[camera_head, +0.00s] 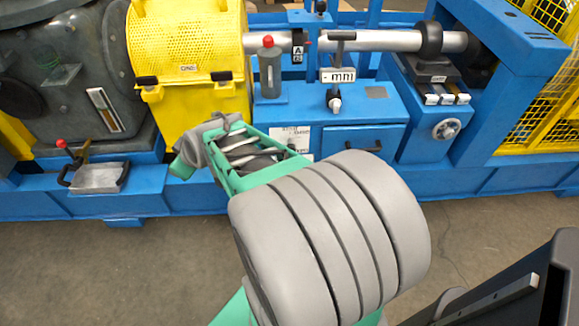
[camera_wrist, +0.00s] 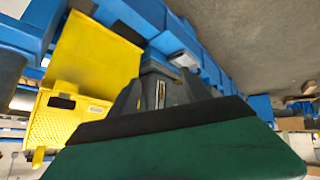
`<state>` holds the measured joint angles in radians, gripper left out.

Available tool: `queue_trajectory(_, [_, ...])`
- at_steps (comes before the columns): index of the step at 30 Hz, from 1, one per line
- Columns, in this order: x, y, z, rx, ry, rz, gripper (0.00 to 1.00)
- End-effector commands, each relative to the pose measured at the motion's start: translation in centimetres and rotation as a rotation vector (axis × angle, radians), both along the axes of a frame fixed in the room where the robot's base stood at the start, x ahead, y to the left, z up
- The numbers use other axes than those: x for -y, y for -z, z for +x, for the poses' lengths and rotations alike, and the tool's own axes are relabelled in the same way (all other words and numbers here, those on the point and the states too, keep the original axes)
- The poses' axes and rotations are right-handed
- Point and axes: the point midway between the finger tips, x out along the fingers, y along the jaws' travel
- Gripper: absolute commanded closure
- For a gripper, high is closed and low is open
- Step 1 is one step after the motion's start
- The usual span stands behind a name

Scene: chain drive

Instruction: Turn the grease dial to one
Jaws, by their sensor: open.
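I cannot tell for sure which part is the grease dial. A small round knob (camera_head: 335,103) sits under a black-and-white label plate on the blue frame, and a silver round dial (camera_head: 446,129) is on the blue block at the right. Their markings are too small to read. My gripper (camera_wrist: 158,92) shows dark fingers in the wrist view, open with nothing seen between them. In the head view, the far end of my arm is in front of the yellow guard's lower part, left of and apart from both round parts. The fingers cannot be made out there.
The yellow perforated guard (camera_head: 188,50) shows behind my arm and in the wrist view (camera_wrist: 95,60). A grey canister with a red cap (camera_head: 270,70) stands right of it. A shaft (camera_head: 385,40) runs above. A red-knobbed lever (camera_head: 64,150) is at left. Open floor (camera_head: 90,265) lies in front.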

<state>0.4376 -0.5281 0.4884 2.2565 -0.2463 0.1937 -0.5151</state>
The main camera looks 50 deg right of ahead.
Motion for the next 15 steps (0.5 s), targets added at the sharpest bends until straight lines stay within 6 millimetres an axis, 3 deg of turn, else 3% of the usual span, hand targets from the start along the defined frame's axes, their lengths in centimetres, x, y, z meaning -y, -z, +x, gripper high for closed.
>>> queue_trajectory(1, [3.5,6.6,1.0,0.075,0.021,-0.045,0.43])
queue_trajectory(4, [10.5,12.1,1.9,0.244,0.069,-0.18,0.43])
queue_trajectory(6, [15.7,15.8,1.0,0.346,0.135,-0.295,0.43])
queue_trajectory(10, [24.3,21.1,-3.5,0.47,0.305,-0.526,0.43])
queue_trajectory(12, [27.4,22.9,-6.4,0.498,0.392,-0.63,0.43])
queue_trajectory(15, [30.0,24.0,-9.6,0.511,0.481,-0.732,0.43])
